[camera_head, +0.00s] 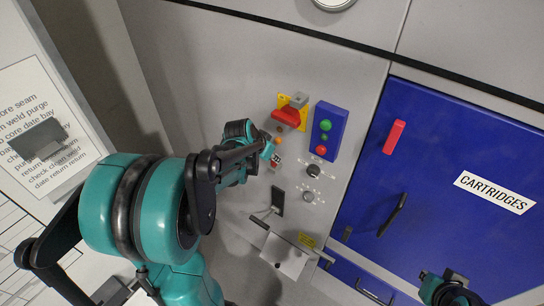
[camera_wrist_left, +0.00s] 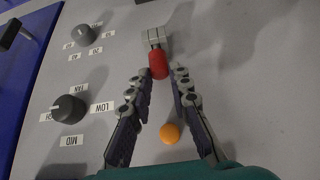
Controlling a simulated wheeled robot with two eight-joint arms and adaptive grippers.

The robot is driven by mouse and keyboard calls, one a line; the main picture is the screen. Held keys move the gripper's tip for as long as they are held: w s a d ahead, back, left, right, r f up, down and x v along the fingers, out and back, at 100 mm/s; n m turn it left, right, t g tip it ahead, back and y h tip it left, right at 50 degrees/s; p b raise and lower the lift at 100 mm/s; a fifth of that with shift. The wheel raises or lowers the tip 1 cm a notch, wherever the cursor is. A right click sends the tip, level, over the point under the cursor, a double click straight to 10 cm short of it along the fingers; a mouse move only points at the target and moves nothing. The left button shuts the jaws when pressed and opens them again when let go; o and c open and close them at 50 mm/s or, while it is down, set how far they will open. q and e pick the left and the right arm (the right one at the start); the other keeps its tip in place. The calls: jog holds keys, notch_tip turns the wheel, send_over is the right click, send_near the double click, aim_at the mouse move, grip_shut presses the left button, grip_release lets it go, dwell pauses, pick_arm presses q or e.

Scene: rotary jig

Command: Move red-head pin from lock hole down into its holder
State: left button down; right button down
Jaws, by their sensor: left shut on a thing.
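The red-head pin (camera_wrist_left: 158,66) shows its red head between the two fingertips of my left gripper (camera_wrist_left: 161,78) in the left wrist view. The fingers are shut on it. A grey bracket-like block (camera_wrist_left: 155,38) lies just beyond the red head; whether the pin's shank is inside it cannot be told. In the head view my left gripper (camera_head: 268,150) is at the grey panel, with a small red spot of the pin (camera_head: 274,165) beside it. The lock hole is not clearly visible. My right gripper (camera_head: 455,292) is at the bottom right, partly cut off.
An orange button (camera_wrist_left: 169,133) sits between the left fingers' bases. Two labelled knobs (camera_head: 312,171) (camera_head: 308,196) are on the panel to the right. A red handle on a yellow plate (camera_head: 287,115) and a blue button box (camera_head: 326,131) are above. A blue cartridges door (camera_head: 440,180) is at right.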

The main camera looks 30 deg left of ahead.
pick_arm(q)
jog(key=c, duration=1.3)
grip_release()
jog(key=v, duration=1.2)
jog(key=shift+n+t+y, duration=0.3)
jog(key=shift+n, duration=0.2)
jog(key=s+d+f+b, duration=0.3)
jog(key=d+f+b, duration=0.1)
jog(key=d+f, duration=0.1)
jog(key=s+d+f+b, duration=0.4)
jog(key=d+f+b, duration=0.1)
jog(key=d+f, duration=0.1)
jog(key=s+d+f+b, duration=0.4)
jog(key=d+f, duration=0.1)
jog(key=f, duration=0.2)
jog(key=shift+s+d, duration=0.1)
jog(key=shift+d, duration=0.05)
